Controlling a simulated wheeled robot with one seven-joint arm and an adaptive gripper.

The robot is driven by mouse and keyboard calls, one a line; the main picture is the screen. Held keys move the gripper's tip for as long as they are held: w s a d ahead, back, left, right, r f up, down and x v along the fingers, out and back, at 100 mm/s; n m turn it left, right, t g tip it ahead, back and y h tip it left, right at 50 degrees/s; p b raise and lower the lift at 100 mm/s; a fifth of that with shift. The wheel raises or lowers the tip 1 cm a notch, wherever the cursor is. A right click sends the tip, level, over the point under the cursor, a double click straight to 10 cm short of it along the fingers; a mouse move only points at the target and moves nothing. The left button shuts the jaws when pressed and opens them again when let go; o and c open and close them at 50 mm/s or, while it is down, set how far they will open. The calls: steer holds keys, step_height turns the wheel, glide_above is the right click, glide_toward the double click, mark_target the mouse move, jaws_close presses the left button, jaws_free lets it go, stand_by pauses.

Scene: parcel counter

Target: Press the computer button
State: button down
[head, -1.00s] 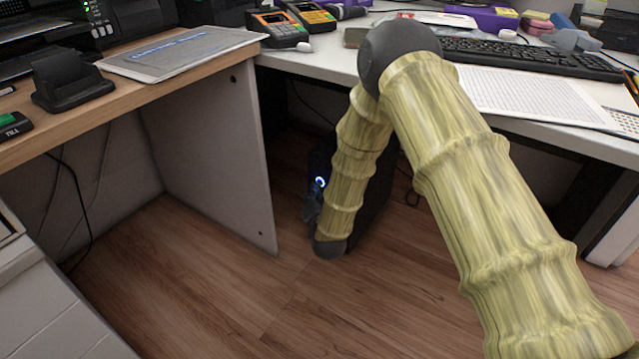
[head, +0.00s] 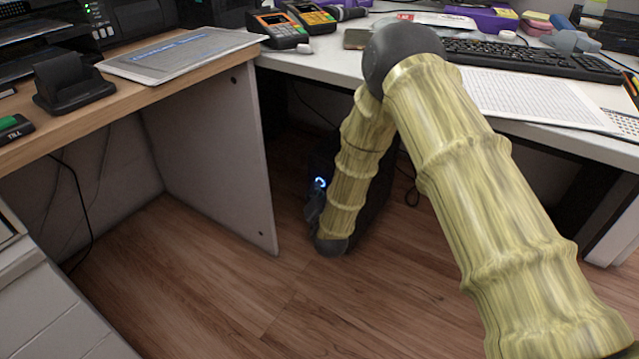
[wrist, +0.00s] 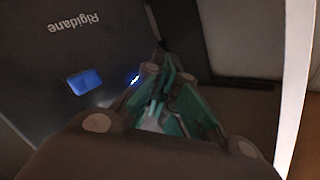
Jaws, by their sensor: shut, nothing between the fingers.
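The computer is a dark tower (head: 376,200) on the floor under the white desk, partly hidden behind my arm. Its glowing blue-white ring button (head: 320,182) shows at its front, just above my gripper (head: 314,204). In the wrist view the computer's dark front (wrist: 45,45) carries an upside-down "Rigidane" name and a blue lit rectangle (wrist: 85,82). A small blue glow (wrist: 135,79), probably the button's ring, is mostly covered by a finger. My gripper (wrist: 160,78) is shut and empty, its tips close to that glow. I cannot tell whether they touch.
The wooden counter's white side panel (head: 207,155) stands left of the tower. The white desk (head: 335,62) above holds card terminals, a keyboard (head: 530,58) and papers. A cable hangs below the counter at left. The wooden floor (head: 250,300) in front is clear.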

steer(key=shift+w+d, duration=0.3)
steer(key=shift+w, duration=0.15)
stand_by(1.2)
steer(key=shift+s+a+p, duration=0.1)
steer(key=shift+s+p, duration=0.05)
steer(key=shift+p, duration=0.15)
steer(key=shift+s+a+p, duration=0.3)
steer(key=shift+s+a, duration=0.1)
steer(key=shift+s, duration=0.2)
steer(key=shift+s+a, duration=0.1)
steer(key=s+a+p, duration=0.1)
steer(key=s, duration=0.1)
steer(key=s+a+p, duration=0.1)
steer(key=s, duration=0.1)
steer(key=shift+a, duration=0.4)
